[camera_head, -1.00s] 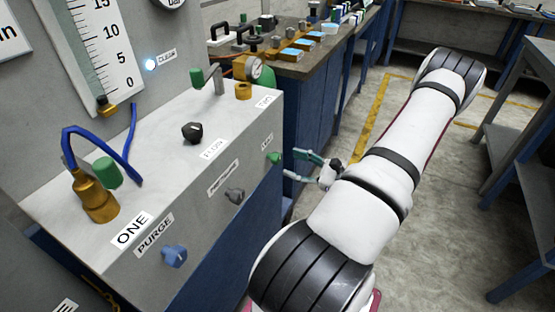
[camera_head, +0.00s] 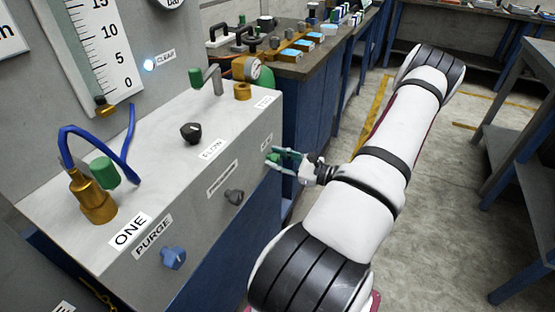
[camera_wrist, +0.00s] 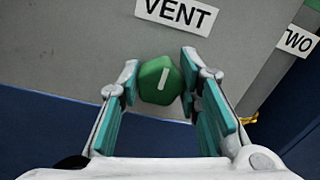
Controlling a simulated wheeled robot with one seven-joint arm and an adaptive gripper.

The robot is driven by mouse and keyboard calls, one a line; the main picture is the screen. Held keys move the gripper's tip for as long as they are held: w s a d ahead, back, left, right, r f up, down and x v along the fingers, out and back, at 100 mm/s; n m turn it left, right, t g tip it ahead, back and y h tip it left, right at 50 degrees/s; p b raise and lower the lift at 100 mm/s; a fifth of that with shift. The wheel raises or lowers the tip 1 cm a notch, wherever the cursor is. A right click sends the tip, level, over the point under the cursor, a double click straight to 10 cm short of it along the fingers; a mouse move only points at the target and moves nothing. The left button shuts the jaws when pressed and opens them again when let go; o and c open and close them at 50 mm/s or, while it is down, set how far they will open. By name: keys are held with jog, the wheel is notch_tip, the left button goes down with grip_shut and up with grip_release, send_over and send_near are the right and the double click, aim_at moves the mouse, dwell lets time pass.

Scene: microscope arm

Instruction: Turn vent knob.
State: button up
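The green vent knob (camera_wrist: 160,81) has a white mark on its face and sits below the VENT label (camera_wrist: 176,13) in the wrist view. The mark stands almost upright in that picture, leaning slightly right. My gripper (camera_wrist: 159,85) has one finger on each side of the knob, with the fingertips very close to it. I cannot tell whether they touch it. In the head view my gripper (camera_head: 270,159) is at the right end of the box's front face, and the knob (camera_head: 273,158) is partly hidden between the fingers.
The grey box (camera_head: 150,150) also carries a blue purge knob (camera_head: 174,257), a dark grey knob (camera_head: 234,197) and a black flow knob (camera_head: 191,132). Open floor (camera_head: 440,220) lies right of my arm.

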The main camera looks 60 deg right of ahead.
jog(key=shift+n, duration=0.3)
jog(key=n+b, duration=0.2)
jog(key=n, duration=0.1)
jog(key=shift+f+n, duration=0.15)
jog(key=shift+n, duration=0.25)
jog(key=n+b, duration=0.3)
jog(key=n, duration=0.1)
jog(key=shift+a+n, duration=0.1)
jog(key=shift+n, duration=0.2)
jog(key=n+b, duration=0.4)
jog(key=shift+f+b, duration=0.15)
jog(key=shift+b, duration=0.25)
jog(key=n+b, duration=0.4)
jog(key=shift+b, duration=0.35)
jog(key=shift+n, duration=0.4)
jog(key=o, duration=1.1)
jog(key=shift+o, duration=0.2)
